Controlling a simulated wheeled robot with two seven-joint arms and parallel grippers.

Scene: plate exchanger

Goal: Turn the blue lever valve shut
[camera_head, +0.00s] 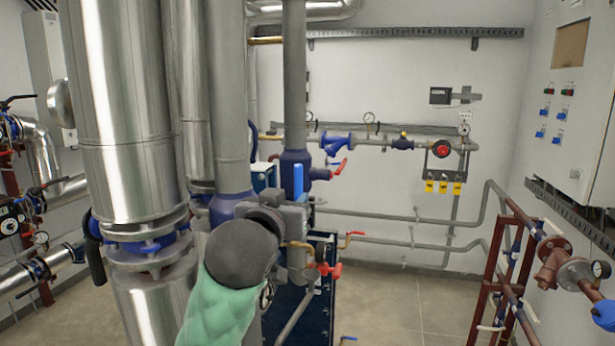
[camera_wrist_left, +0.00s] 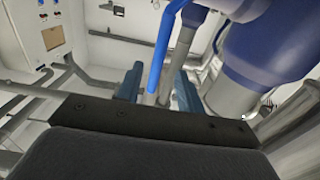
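The blue lever (camera_head: 298,180) stands upright at the pipework in the middle of the head view. In the left wrist view the blue lever (camera_wrist_left: 161,55) runs down from the top edge, and its end appears in the gap between my left gripper's two fingers (camera_wrist_left: 158,90). The fingers are apart, with a visible gap on both sides of the lever. In the head view my left gripper (camera_head: 292,212) is just below the lever, partly hidden by my dark round wrist. How deep the lever sits between the fingers cannot be told. My right gripper is not in view.
A large metal-clad pipe (camera_head: 115,110) stands left of my arm. A grey vertical pipe (camera_head: 294,80) rises behind the lever. A red-handled valve (camera_head: 325,269) sits close below the gripper. Dark red pipe racks (camera_head: 500,270) stand at the right, with open floor (camera_head: 400,305) between.

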